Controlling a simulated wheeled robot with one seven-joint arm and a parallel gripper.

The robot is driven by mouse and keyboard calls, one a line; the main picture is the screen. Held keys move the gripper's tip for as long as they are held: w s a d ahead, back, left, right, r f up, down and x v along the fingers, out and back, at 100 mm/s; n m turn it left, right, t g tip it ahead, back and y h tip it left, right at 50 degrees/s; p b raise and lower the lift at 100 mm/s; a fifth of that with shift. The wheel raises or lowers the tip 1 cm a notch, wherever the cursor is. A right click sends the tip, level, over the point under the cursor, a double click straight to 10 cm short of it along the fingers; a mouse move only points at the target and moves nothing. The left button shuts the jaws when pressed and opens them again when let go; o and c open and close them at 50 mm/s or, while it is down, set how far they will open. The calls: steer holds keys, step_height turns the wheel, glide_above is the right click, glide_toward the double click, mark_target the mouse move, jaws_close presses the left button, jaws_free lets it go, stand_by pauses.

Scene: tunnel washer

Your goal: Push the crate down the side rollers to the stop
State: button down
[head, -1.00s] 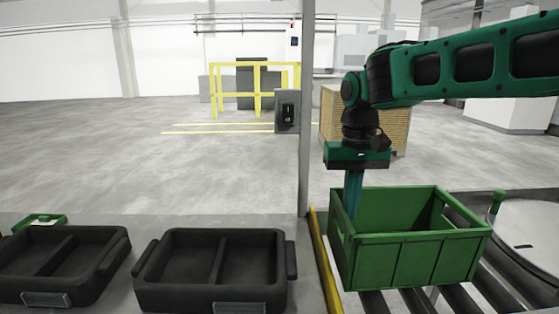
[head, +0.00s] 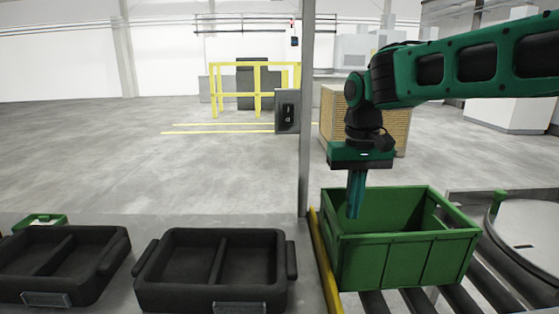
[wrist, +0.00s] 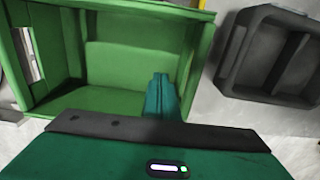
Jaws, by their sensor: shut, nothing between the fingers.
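The green crate (head: 410,263) sits on dark rollers (head: 415,300) at the lower right of the head view. It is empty apart from my fingers and lies nearly square to the rollers. My gripper (head: 354,214) is shut and points down inside the crate, near its left end wall. In the wrist view the crate (wrist: 125,97) fills the upper left, and the closed fingers (wrist: 160,80) hang close to its right wall. I cannot tell whether they touch it. No stop can be clearly made out.
A yellow rail (head: 325,262) runs along the rollers' left side, with a grey post (head: 305,130) behind. Black divided trays (head: 212,275) (head: 60,265) stand left. A round metal plate (head: 530,235) with a green peg (head: 499,200) lies right of the crate.

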step_height(320, 180, up, 9)
steer(key=shift+d, duration=0.25)
stand_by(0.8)
